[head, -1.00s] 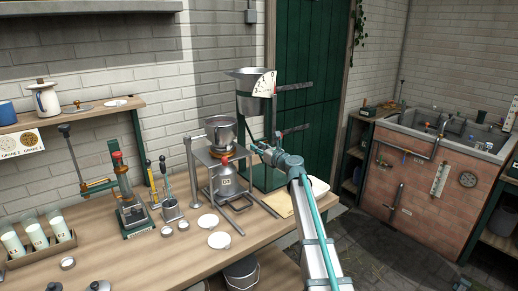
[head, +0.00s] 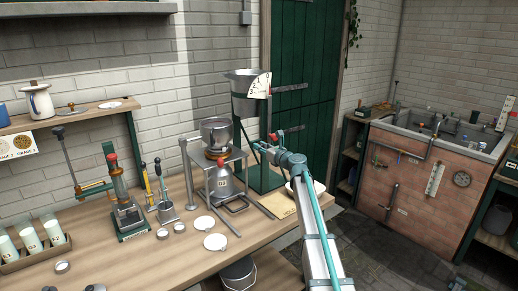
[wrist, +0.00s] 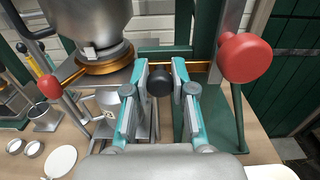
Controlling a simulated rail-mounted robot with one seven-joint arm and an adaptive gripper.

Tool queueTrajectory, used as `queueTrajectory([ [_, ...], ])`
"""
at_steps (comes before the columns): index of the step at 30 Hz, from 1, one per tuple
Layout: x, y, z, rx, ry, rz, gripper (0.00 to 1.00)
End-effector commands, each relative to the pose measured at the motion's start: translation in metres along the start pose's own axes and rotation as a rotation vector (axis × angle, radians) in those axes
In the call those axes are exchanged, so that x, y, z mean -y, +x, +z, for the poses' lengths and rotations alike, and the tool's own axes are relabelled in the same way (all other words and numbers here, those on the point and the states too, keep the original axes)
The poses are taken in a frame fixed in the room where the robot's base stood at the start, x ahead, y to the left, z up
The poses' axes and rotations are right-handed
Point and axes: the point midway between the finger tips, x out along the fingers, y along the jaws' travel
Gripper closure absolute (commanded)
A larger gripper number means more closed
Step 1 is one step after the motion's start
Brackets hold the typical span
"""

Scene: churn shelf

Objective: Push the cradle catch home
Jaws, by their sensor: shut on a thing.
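In the wrist view my gripper (wrist: 160,82) is closed on a small dark knob (wrist: 160,80), with a teal-and-grey finger on each side. The knob sits at a brass bar (wrist: 193,66) running across the front of the green stand. A copper-coloured ring (wrist: 103,62) surrounds the base of the steel pot (wrist: 90,22) at upper left. I cannot tell for sure which part is the cradle catch; the dark knob is the likely one. In the head view my gripper (head: 264,150) is small, beside the stand, and its hold is not readable there.
A large red knob (wrist: 245,58) is close on the right of my gripper. A smaller red knob (wrist: 50,88) is on the left. White discs (head: 215,242) lie on the bench, and a green dial stand (head: 265,178) is close behind my gripper.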

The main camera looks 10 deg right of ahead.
Motion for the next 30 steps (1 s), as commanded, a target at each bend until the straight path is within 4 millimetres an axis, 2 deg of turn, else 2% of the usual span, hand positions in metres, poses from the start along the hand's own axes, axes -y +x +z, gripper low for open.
queueTrajectory([
  [1,0.004,0.000,0.001,0.002,-0.001,-0.008,0.74],
  [5,0.004,0.000,0.001,0.002,-0.001,-0.008,0.52],
  [6,0.003,0.000,0.001,0.002,0.000,-0.007,0.50],
  [17,0.002,-0.004,0.001,0.001,0.000,-0.005,0.50],
  [23,0.000,-0.028,0.000,0.001,-0.001,-0.005,0.50],
  [30,0.001,-0.076,0.000,0.001,-0.001,-0.007,0.50],
])
